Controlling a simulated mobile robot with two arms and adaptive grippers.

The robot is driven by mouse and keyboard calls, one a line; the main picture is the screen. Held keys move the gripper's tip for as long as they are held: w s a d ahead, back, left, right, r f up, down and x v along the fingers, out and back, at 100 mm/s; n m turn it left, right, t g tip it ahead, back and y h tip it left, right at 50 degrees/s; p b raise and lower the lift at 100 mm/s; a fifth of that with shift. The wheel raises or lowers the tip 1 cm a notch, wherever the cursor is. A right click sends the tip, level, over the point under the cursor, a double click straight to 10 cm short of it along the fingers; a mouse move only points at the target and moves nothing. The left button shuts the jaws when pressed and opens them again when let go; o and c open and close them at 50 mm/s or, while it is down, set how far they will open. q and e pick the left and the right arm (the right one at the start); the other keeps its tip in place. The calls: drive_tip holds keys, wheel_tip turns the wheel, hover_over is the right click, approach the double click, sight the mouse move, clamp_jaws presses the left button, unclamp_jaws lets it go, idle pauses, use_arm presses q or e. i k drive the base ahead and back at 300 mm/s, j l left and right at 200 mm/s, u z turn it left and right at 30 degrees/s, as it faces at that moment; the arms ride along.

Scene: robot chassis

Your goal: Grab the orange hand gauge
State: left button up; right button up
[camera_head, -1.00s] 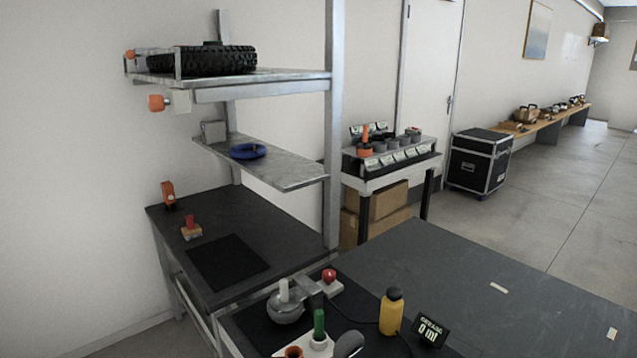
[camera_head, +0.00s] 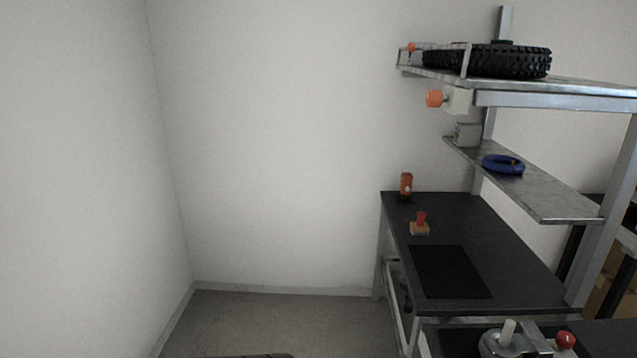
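A small upright orange device (camera_head: 406,184), which looks like the hand gauge, stands at the back left corner of the dark workbench (camera_head: 475,222). It is small in the view, so its face and details cannot be read. Nothing touches it from above. Neither of my grippers is in view.
A red-handled item on a wooden block (camera_head: 419,228) and a black mat (camera_head: 449,271) lie on the workbench. Above are a shelf with a blue ring (camera_head: 503,164) and a higher shelf with a tire (camera_head: 500,61). A red button (camera_head: 565,340) is lower right. Floor (camera_head: 270,320) left of the bench is clear.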

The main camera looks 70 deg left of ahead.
sight(406, 178)
drive_tip(key=u, duration=1.7)
drive_tip(key=i+j, duration=0.4)
drive_tip(key=i, duration=0.15)
drive_tip(key=i+j, duration=0.4)
drive_tip(key=i, duration=0.2)
drive_tip(key=i+j, duration=0.35)
drive_tip(key=i, duration=0.2)
drive_tip(key=z, duration=0.05)
